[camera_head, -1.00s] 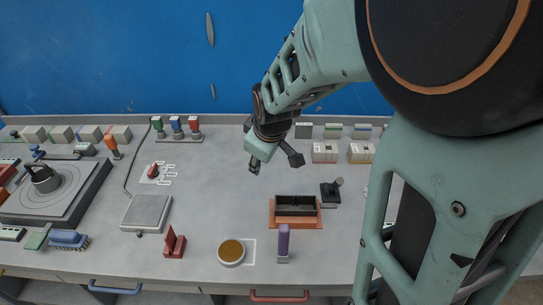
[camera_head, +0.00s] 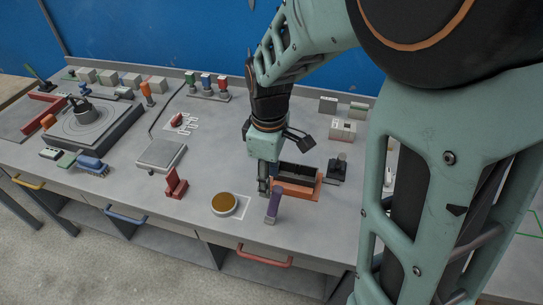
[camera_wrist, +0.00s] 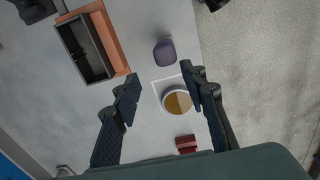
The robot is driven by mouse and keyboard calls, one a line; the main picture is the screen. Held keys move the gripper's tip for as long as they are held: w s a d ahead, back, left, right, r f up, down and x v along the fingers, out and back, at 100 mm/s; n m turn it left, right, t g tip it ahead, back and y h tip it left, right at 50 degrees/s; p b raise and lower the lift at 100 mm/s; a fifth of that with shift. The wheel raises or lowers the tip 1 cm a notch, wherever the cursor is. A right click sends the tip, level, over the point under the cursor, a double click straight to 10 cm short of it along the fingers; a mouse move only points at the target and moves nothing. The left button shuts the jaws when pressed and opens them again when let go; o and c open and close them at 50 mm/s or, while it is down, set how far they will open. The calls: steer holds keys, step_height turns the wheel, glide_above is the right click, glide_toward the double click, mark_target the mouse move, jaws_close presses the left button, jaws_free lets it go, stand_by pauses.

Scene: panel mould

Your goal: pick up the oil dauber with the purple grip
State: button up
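The oil dauber with the purple grip (camera_head: 273,204) stands upright near the front edge of the bench, right of the round dish of amber oil (camera_head: 224,204). In the wrist view the purple grip (camera_wrist: 165,51) is seen from above, beyond the fingertips and apart from them. My gripper (camera_head: 279,163) is above the bench, behind the dauber. In the wrist view my gripper (camera_wrist: 161,85) is open and empty, with the oil dish (camera_wrist: 177,101) showing below and between its fingers.
An orange-based dark open box (camera_head: 297,181) stands close behind the dauber; it also shows in the wrist view (camera_wrist: 113,45). A red block-like stand (camera_head: 175,184) is left of the dish. A black stamp-like tool (camera_head: 337,170) is at right.

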mark_target(269, 208)
steer(key=shift+s+f, duration=0.15)
steer(key=shift+s, duration=0.3)
step_height(269, 208, down, 5)
steer(key=shift+f, duration=0.1)
steer(key=shift+s+f, duration=0.15)
steer(key=shift+f, duration=1.25)
steer(key=shift+s+f, duration=0.1)
steer(key=shift+f, duration=1.25)
steer(key=shift+c, duration=0.6)
jaws_close()
